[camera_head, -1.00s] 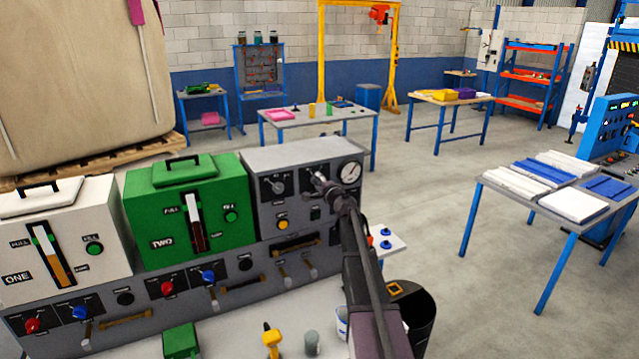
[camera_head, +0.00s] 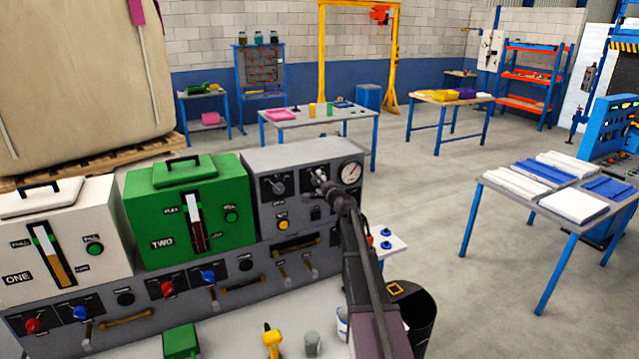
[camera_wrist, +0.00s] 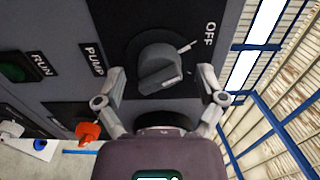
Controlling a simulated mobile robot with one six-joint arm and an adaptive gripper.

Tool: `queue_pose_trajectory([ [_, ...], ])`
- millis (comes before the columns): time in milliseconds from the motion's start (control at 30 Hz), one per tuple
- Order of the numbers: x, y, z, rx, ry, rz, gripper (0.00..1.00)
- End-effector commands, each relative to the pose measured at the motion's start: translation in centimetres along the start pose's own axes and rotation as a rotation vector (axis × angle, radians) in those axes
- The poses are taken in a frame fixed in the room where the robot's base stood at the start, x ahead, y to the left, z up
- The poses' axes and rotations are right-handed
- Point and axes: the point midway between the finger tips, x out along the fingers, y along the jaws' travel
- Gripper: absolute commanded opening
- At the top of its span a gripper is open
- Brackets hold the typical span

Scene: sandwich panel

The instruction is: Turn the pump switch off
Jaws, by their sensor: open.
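The pump switch (camera_wrist: 160,75) is a grey rotary knob on a black plate, with the labels PUMP and OFF beside it in the wrist view. A white tick lies between the knob and OFF; I cannot tell exactly which way the knob points. My gripper (camera_wrist: 160,88) is open, with one finger on each side of the knob; whether they touch it is unclear. In the head view my gripper (camera_head: 322,181) is at the upper right of the grey control box (camera_head: 300,152), largely hiding the switch.
A round gauge (camera_head: 351,173) is close to the right of my gripper. Another rotary knob (camera_head: 277,184) is to the left, with a yellow button (camera_head: 283,225) below it. A green RUN button (camera_wrist: 12,71) shows at the left in the wrist view. Green tank two (camera_head: 190,215) stands left of the box.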

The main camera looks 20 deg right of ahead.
Motion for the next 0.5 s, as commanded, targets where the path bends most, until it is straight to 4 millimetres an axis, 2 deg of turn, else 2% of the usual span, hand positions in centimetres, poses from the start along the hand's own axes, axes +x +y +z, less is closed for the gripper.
queue_pose_trajectory([
  [267,-0.7,0.0,0.0,0.000,0.000,0.000,0.89],
  [500,-3.3,0.0,0.1,0.000,0.001,0.000,0.89],
])
